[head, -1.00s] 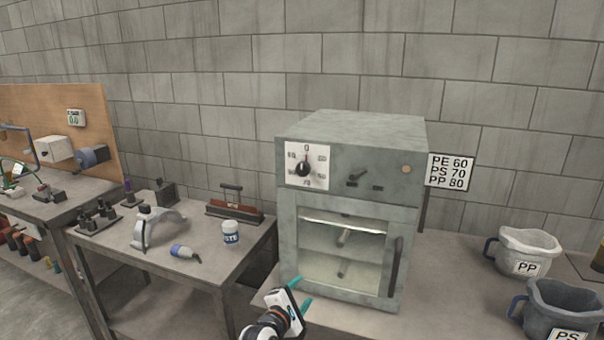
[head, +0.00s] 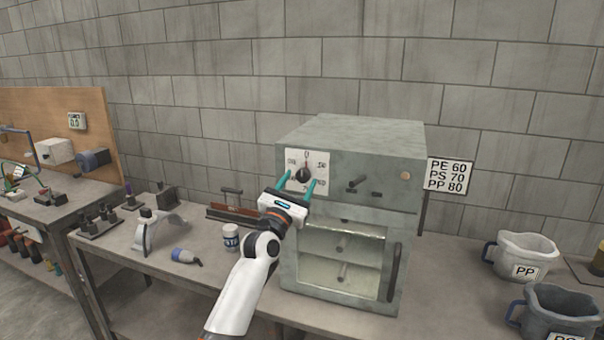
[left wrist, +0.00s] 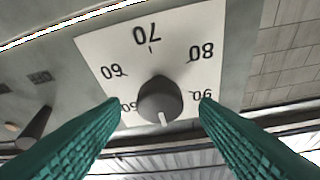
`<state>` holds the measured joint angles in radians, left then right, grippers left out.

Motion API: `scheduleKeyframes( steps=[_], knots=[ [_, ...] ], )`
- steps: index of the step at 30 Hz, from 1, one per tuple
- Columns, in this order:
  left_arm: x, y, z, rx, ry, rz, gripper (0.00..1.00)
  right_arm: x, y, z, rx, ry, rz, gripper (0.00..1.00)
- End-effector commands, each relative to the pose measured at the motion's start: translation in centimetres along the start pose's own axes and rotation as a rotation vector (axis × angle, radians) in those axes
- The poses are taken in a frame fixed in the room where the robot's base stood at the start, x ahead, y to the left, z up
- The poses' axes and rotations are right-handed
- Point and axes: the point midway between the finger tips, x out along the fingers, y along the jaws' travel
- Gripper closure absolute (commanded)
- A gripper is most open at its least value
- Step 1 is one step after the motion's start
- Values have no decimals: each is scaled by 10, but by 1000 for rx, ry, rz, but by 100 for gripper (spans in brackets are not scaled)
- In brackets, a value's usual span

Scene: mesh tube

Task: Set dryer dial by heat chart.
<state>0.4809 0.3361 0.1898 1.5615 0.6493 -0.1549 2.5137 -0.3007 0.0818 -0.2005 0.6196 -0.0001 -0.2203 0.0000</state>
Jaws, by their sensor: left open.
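The grey dryer (head: 350,140) stands on the bench with a white dial plate (head: 321,160) on its upper front. The black dial knob (head: 303,174) has its pointer up toward 0. In the left wrist view the plate appears upside down, and the knob's (left wrist: 160,97) white mark points down, away from 70. My left gripper (head: 297,182) is open in front of the dial. Its teal fingers (left wrist: 160,104) stand either side of the knob, with gaps visible. The heat chart (head: 448,175) reads PE 60, PS 70, PP 80. My right gripper is out of view.
A lever (head: 357,182) sits right of the dial. The dryer's windowed door (head: 397,270) is below. Grey jugs labelled PP (head: 525,254) and PS (head: 562,312) stand at the right.

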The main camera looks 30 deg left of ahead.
Motion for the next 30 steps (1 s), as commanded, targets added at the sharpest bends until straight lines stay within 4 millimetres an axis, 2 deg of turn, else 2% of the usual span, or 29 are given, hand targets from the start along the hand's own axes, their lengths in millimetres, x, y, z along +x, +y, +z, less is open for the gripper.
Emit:
scheduleKeyframes(
  steps=[1, 6, 16, 17, 24, 30],
  knots=[
    [9, -1, -2, 0, 0, 0, 45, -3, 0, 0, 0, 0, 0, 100],
    [23, 0, -1, 1, 0, 0, 45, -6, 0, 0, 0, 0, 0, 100],
    [26, 0, 1, 1, -1, 0, 45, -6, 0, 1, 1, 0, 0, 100],
    [26, 0, 1, 1, -1, 0, 48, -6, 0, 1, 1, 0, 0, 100],
    [26, 0, 1, 1, -1, 0, 87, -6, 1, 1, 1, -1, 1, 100],
    [26, 0, 1, 11, 0, 3, 89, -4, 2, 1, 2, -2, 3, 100]
  ],
)
